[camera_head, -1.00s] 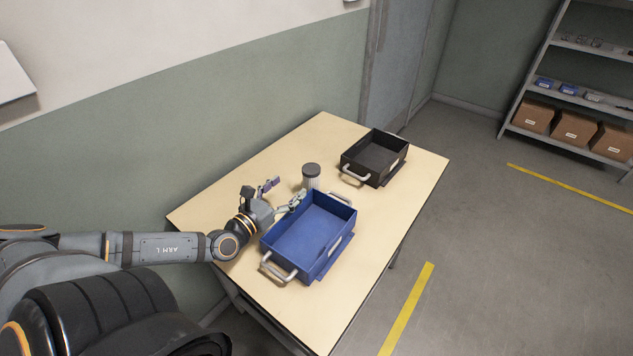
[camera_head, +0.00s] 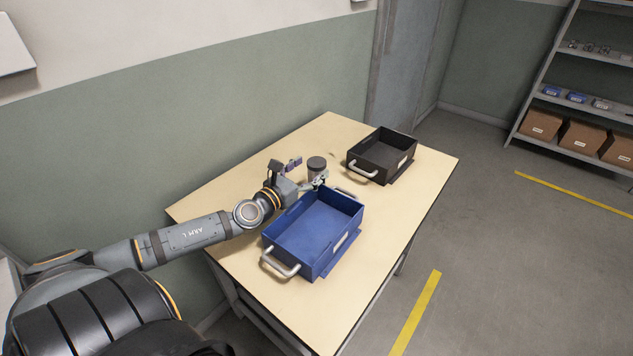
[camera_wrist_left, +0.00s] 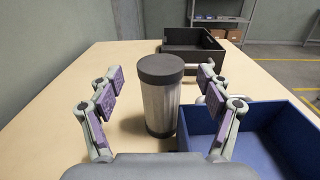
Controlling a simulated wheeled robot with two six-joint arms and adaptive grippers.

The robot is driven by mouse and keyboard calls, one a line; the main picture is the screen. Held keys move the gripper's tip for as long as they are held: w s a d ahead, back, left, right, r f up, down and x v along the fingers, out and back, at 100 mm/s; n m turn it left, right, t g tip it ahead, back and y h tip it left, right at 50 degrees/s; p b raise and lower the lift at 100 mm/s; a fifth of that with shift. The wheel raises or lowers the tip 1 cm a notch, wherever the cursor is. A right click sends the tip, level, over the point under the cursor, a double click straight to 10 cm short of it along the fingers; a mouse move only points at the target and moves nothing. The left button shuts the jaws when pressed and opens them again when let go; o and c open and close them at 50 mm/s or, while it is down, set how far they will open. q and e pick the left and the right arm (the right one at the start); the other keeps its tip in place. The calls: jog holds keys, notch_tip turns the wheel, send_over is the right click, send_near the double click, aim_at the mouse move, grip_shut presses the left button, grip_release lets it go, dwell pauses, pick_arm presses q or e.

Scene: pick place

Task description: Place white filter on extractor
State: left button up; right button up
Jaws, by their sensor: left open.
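The filter (camera_head: 316,165) is an upright cylinder with a dark cap, standing on the table behind the blue crate. In the left wrist view the filter (camera_wrist_left: 160,95) shows a pale ribbed body and stands between the open fingers, with a gap on each side. My left gripper (camera_head: 306,169) is open beside the filter, its fingers on either side; it also shows in the left wrist view (camera_wrist_left: 158,100). The filter's lower part is partly hidden by the gripper in the head view. I cannot make out an extractor. My right gripper is not in view.
A blue crate (camera_head: 290,258) with grey handles stands close in front of the filter. A black crate (camera_head: 402,165) stands farther back on the pale table (camera_head: 225,195). A wall runs along the left side. Shelves (camera_head: 567,120) with boxes are far right.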

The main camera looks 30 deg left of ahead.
pick_arm(q)
jog(key=shift+w+r+p, duration=0.2)
jog(key=shift+w+p, duration=0.25)
jog(key=shift+w, duration=0.1)
jog(key=shift+w+r+p, duration=0.15)
jog(key=shift+w+p, duration=0.3)
jog(key=shift+w, duration=0.1)
jog(key=shift+w+f+p, duration=0.1)
jog(key=shift+w+p, duration=0.2)
jog(key=shift+p, duration=0.05)
jog(key=shift+w+d+f, duration=0.15)
jog(key=shift+w+d, duration=0.05)
jog(key=shift+f, duration=0.1)
grip_shut()
notch_tip(320, 180, up, 10)
jog(key=p, duration=0.8)
jog(key=shift+p, duration=0.3)
